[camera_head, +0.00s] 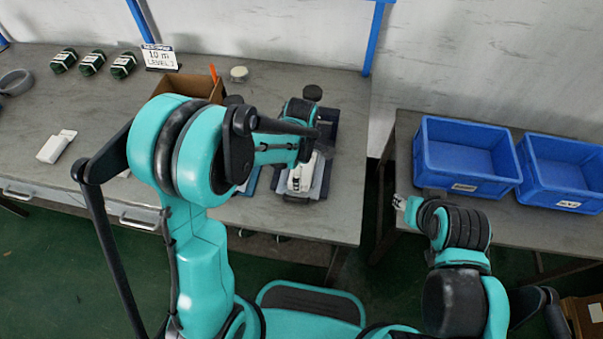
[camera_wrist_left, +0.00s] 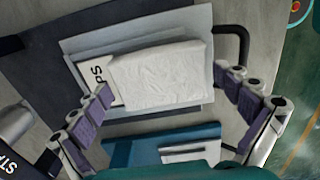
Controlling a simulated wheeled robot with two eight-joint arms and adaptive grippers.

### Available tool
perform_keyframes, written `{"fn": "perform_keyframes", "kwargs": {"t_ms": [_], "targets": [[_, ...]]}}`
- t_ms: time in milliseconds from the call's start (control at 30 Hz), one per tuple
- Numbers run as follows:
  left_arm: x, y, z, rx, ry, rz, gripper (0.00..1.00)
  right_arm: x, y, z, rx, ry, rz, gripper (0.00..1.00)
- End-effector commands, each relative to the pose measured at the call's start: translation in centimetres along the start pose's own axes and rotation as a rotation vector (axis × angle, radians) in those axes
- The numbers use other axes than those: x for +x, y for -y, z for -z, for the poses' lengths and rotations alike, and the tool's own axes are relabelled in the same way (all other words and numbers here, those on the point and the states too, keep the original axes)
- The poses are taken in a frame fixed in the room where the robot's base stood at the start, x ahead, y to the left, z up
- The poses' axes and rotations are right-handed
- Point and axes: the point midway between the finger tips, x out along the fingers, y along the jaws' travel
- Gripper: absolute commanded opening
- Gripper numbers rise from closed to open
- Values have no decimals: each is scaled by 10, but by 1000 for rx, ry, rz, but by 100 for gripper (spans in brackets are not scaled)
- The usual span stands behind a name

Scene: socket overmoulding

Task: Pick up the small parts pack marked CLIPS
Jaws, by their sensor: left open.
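A white, wrinkled pack (camera_wrist_left: 160,75) lies on a flat grey tray (camera_wrist_left: 80,48) in the left wrist view. Its end label shows only the letters "PS"; the rest is hidden. The pack also shows in the head view (camera_head: 301,174), below my left gripper (camera_head: 318,150). In the wrist view my left gripper (camera_wrist_left: 166,84) is open, one finger on each side of the pack, with nothing held; contact cannot be told. My right gripper (camera_head: 400,203) is over at the right bench, far from the pack; its jaws are too small to read.
A teal item with a white label (camera_wrist_left: 185,152) lies beside the tray. An open cardboard box (camera_head: 190,84), several dark green packs (camera_head: 93,63) and a white pack (camera_head: 56,146) are on the left bench. Two blue bins (camera_head: 465,158) stand on the right bench, beyond a gap.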

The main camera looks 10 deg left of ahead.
Motion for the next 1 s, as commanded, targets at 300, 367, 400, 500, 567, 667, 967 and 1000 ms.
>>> {"fn": "perform_keyframes", "kwargs": {"t_ms": [300, 367, 400, 500, 567, 667, 967, 1000], "targets": [[0, 0, 0, 0, 0, 0, 61, 0, 0, 0, 0, 0, 0, 40], [0, 0, 0, 0, 0, 0, 60, 0, 0, 0, 0, 0, 0, 40], [0, 0, 0, 0, 0, 0, 60, 0, 0, 0, 0, 0, 0, 40], [-2, 0, 0, 0, 0, 0, 60, -1, 0, 1, 0, 0, 0, 40], [-5, 0, 0, 0, 0, 0, 60, -2, 0, 2, 0, 0, 0, 40], [-14, 0, 0, 0, 0, 0, 60, -7, 0, 5, 0, 0, 0, 40], [-60, 8, -26, 7, 0, 0, 60, -28, 0, 20, 0, 0, 0, 40], [-67, 10, -36, 8, 0, 0, 60, -30, 0, 22, 0, 0, 0, 40]]}}
